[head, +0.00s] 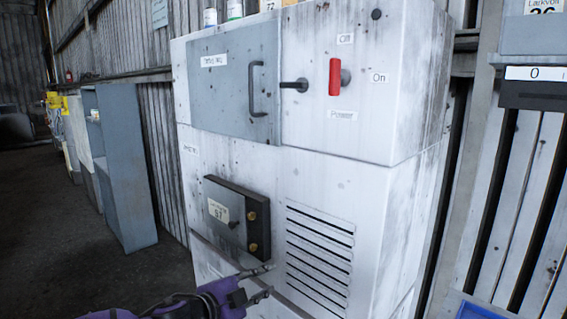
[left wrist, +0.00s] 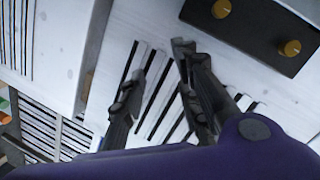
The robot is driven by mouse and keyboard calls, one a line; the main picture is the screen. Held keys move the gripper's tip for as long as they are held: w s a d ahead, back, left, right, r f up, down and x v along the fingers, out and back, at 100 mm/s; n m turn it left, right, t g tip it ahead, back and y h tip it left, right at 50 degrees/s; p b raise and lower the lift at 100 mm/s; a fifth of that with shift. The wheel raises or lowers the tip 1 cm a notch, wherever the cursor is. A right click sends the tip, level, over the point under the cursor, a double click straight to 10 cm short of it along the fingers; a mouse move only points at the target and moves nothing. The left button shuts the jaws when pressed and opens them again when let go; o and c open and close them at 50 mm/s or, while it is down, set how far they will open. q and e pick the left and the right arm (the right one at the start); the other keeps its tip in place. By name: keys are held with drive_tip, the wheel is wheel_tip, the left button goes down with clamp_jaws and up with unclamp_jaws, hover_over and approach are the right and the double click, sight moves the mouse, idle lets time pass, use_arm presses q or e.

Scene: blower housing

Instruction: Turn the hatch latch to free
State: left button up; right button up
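The white blower housing (head: 360,200) fills the middle of the head view. Its grey hatch (head: 225,88) is flush with the front and has a dark vertical handle (head: 256,89). The black hatch latch (head: 294,85) lies roughly horizontal just right of the hatch, its free end toward the hatch edge. My left gripper (head: 267,280) is low in front of the housing, below the latch and near the louvres. In the left wrist view my left gripper (left wrist: 157,75) has its two fingers apart with nothing between them. My right gripper is in neither view.
A red power switch (head: 336,77) sits right of the latch. A dark box with brass knobs (head: 237,218) juts out below the hatch; it also shows in the left wrist view (left wrist: 255,30). Louvres (head: 319,250) are beside it. A grey cabinet (head: 120,165) stands at left beside open floor.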

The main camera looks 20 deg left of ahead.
use_arm(q)
drive_tip(key=w+r+m+t+h, duration=0.25)
drive_tip(key=r+m, duration=0.35)
drive_tip(key=r, duration=2.2)
wheel_tip(320, 180, up, 12)
drive_tip(key=s+m, duration=0.2)
approach(289, 85)
drive_tip(key=shift+g, duration=0.35)
drive_tip(key=b+x, duration=0.3)
drive_tip(key=x, duration=0.5)
drive_tip(key=shift+w+f, duration=0.1)
drive_tip(key=shift+w+d+r, duration=0.1)
drive_tip(key=shift+w+r, duration=0.1)
drive_tip(key=shift+r, duration=0.25)
clamp_jaws()
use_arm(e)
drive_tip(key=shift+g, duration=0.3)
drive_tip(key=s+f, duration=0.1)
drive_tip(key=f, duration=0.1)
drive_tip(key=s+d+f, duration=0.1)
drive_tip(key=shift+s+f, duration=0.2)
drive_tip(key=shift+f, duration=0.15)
